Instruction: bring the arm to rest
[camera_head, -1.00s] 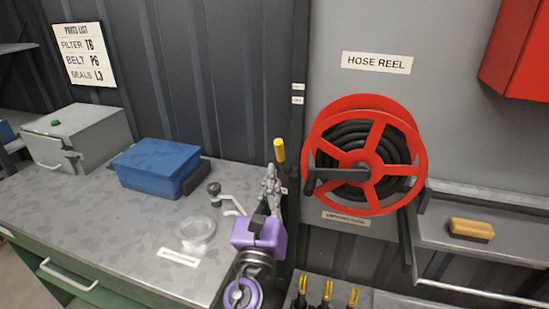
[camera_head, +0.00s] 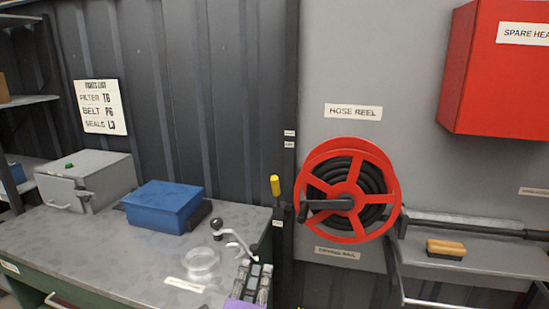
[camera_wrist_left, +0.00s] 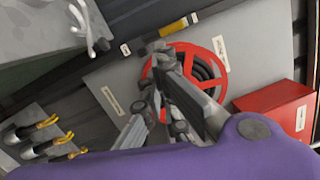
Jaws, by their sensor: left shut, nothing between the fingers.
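My left gripper (camera_head: 254,281) shows at the bottom of the head view, with grey fingers and a purple body below them. It is shut and holds nothing. It is at the right end of the grey workbench (camera_head: 120,253), near a grey crank-like handle (camera_head: 237,243). In the left wrist view the grey fingers (camera_wrist_left: 152,88) stand in front of the red hose reel (camera_wrist_left: 186,47), with the purple link along the lower edge. My right gripper is in neither view.
A blue box (camera_head: 162,206), a grey cabinet (camera_head: 85,180) and a clear round dish (camera_head: 202,262) stand on the bench. The hose reel (camera_head: 350,190) is on the wall. A shelf with an orange brush (camera_head: 446,249) and a red wall box (camera_head: 500,70) are at the right.

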